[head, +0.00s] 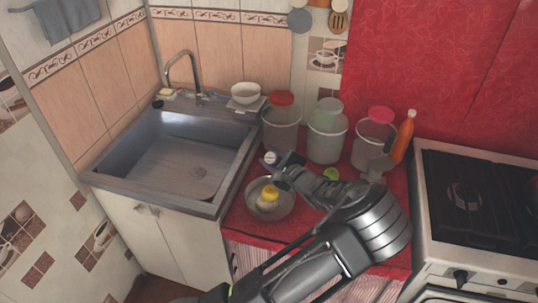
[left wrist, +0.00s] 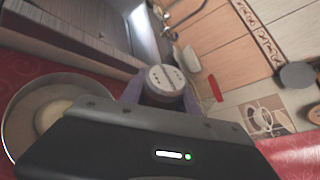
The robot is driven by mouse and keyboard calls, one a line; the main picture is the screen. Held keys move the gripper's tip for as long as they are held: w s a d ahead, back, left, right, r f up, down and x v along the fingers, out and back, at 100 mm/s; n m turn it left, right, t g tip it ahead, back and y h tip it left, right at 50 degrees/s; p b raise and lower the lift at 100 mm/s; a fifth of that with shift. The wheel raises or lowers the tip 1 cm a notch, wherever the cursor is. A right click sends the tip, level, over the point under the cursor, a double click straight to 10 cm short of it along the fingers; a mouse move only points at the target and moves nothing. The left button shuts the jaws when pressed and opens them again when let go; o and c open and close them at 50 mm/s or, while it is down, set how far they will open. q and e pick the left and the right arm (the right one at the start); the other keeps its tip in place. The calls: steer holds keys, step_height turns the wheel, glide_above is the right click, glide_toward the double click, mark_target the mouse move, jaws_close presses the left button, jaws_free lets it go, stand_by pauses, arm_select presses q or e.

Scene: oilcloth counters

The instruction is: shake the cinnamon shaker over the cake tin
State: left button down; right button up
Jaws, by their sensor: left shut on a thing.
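The cinnamon shaker (head: 270,158) has a pale round top with small holes, clear in the left wrist view (left wrist: 167,80). My left gripper (head: 279,166) is shut on it, and the fingers and wrist hide most of its body. The shaker is at the back edge of the cake tin, with its holed top showing. The cake tin (head: 287,212) is a round metal tin on the red counter, just in front of the gripper. It holds something pale and yellow. Its rim also shows at the left of the left wrist view (left wrist: 8,118). My right gripper is not in view.
Several lidded jars stand behind on the red counter, including a red-lidded one (head: 281,130). An orange bottle (head: 403,138) stands near the stove (head: 470,200). A green thing (head: 331,174) lies by my arm. The sink (head: 170,165) is at left, with a white bowl (head: 245,93) behind.

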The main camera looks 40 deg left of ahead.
arm_select(q)
steer(key=shift+w+n+t+y+b, duration=0.2)
steer(key=shift+n+t+y+b, duration=0.3)
steer(key=shift+n+b, duration=2.1)
steer(key=shift+w+n+t+y+b, duration=0.3)
steer(key=shift+n+y+b, duration=0.5)
steer(key=shift+b, duration=3.4)
steer(key=shift+w+n+t+y+b, duration=0.15)
steer(key=shift+n+t+y+b, duration=0.3)
steer(key=shift+n+b, duration=2.15)
steer(key=shift+m+b, duration=0.8)
steer(key=shift+f+m+h, duration=0.25)
steer(key=shift+f+m, duration=0.05)
steer(key=shift+m, duration=0.5)
steer(key=shift+f+m+h, duration=0.2)
steer(key=shift+f+m, duration=0.05)
steer(key=shift+m, duration=0.55)
